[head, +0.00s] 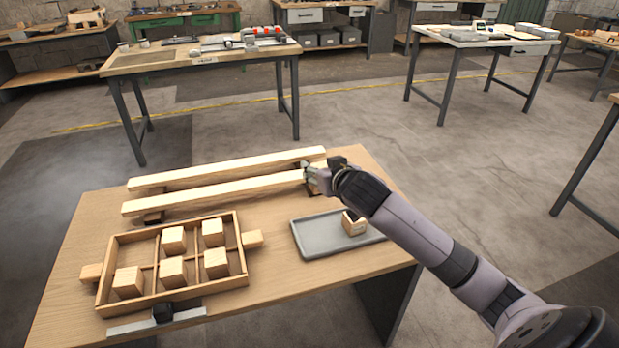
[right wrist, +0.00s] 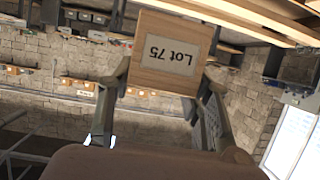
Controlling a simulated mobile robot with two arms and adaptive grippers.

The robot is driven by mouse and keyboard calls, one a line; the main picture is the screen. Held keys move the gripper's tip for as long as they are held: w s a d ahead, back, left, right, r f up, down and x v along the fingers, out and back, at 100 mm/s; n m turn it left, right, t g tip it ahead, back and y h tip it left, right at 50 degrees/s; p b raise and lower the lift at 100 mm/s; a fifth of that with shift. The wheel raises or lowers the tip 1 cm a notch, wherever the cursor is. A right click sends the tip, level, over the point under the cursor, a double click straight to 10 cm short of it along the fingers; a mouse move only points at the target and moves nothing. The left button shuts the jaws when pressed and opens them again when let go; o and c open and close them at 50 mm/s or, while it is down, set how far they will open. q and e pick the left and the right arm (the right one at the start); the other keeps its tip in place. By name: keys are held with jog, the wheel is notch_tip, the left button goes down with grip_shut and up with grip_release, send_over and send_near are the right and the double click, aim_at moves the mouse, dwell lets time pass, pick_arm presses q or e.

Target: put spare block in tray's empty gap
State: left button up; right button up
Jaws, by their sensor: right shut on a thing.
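My right gripper (head: 312,177) is by the right end of the front wooden rail. Another labelled block (head: 355,226) is on the grey tray. My left gripper is not in view.
Two long wooden rails (head: 215,190) lie behind the divided tray, on supports. The grey tray (head: 318,240) stands at the right, under my right arm. A metal strip with a dark clamp (head: 163,312) is at the front edge. Bare tabletop lies between the trays.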

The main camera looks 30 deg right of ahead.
jog(key=shift+r, duration=0.5)
jog(key=shift+a+r, duration=0.15)
jog(key=shift+a, duration=0.1)
pick_arm(q)
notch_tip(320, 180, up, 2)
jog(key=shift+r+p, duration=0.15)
jog(key=shift+p, duration=0.95)
pick_arm(e)
jog(key=s+a+r+n+y, duration=0.1)
jog(key=s+a+r, duration=0.4)
jog(key=a, duration=0.4)
jog(key=s+a+r+n+y, duration=0.1)
jog(key=s+a+r, duration=0.3)
jog(key=a+r, duration=0.2)
jog(key=a, duration=0.2)
jog(key=shift+s+a+r+y, duration=0.3)
jog(key=shift+s+a+r, duration=0.05)
jog(key=shift+s+a, duration=0.05)
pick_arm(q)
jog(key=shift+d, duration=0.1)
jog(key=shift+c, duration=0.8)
pick_arm(e)
jog(key=shift+w, duration=0.15)
